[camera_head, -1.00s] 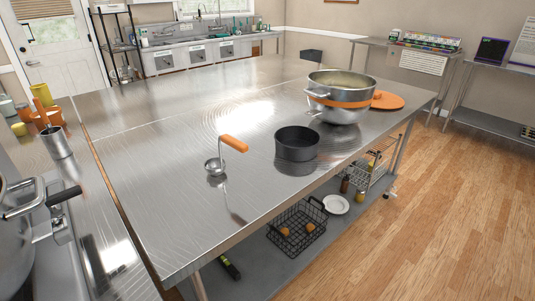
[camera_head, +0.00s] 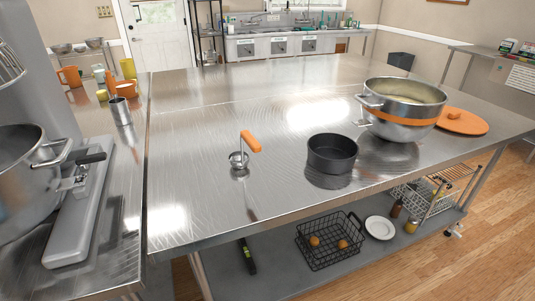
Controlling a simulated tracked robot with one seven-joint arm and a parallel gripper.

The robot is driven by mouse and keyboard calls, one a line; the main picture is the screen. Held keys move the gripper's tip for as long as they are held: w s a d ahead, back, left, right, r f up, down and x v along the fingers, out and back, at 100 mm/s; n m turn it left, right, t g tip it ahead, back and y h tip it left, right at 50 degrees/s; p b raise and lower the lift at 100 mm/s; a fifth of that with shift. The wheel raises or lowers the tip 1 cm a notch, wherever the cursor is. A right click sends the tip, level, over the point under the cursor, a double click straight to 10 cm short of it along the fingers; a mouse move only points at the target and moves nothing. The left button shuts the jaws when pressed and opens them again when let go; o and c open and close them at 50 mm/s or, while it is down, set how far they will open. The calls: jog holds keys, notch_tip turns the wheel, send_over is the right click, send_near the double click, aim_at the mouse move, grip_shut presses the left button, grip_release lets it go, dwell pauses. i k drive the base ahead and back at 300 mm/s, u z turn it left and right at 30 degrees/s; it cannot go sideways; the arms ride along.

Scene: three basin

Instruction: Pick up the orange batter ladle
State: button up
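The batter ladle (camera_head: 251,142) has an orange handle and a small steel bowl (camera_head: 238,160). It stands on the steel table (camera_head: 210,210), left of a black pan, with its bowl on the tabletop and its handle up. Nothing touches it. My gripper is not in view, so its state does not show.
A black pan (camera_head: 332,153) and a large steel pot (camera_head: 404,108) with an orange band stand to the right of the ladle. A mixer (camera_head: 75,210) stands at left. The tabletop's near left is clear.

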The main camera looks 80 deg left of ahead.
aim_at(239, 159)
jog(key=z, duration=1)
jog(key=i, duration=0.1)
jog(key=u, duration=3.4)
jog(key=i, duration=0.15)
jog(key=u, duration=1.4)
jog(key=i, duration=0.95)
jog(key=z, duration=0.4)
